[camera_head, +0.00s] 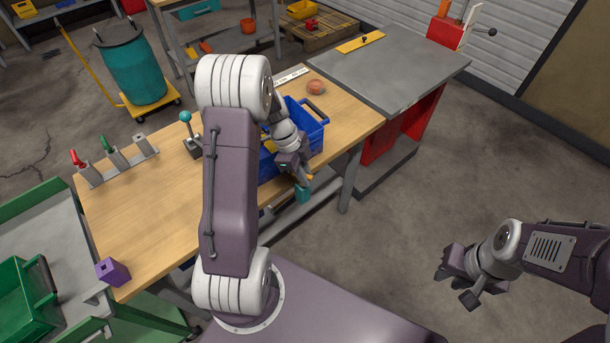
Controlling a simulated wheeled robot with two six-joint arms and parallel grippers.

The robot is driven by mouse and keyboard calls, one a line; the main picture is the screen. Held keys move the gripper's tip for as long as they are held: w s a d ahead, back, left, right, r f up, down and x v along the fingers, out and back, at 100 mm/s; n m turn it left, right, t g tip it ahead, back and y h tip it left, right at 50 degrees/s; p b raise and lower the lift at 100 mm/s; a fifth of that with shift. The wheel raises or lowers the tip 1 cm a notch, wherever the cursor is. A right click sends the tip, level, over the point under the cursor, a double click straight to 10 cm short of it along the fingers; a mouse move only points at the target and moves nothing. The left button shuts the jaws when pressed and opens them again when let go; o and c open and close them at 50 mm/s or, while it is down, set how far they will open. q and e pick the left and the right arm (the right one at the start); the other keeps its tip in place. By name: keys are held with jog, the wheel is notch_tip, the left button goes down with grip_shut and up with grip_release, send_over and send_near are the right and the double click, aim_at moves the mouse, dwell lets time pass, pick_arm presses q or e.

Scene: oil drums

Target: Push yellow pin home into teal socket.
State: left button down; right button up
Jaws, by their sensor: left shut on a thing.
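The teal socket (302,195) shows as a small teal block just below the fingertips, past the bench edge. How deep the pin sits in the socket cannot be told. My right gripper (453,288) is open and empty above the bare floor at the right.
The wooden workbench (150,215) carries a blue bin (314,128), a purple block (113,271) with a hole, a row of levers (117,158), a teal-knobbed lever (190,140) and a reddish round thing (315,87). A grey metal table (400,65) adjoins it. Floor at right is clear.

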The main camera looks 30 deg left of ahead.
pick_arm(q)
jog(key=shift+f, duration=0.3)
jog(key=c, duration=0.7)
grip_release()
jog(key=shift+r, duration=0.15)
jog(key=shift+r+p, duration=0.7)
jog(key=shift+r, duration=0.7)
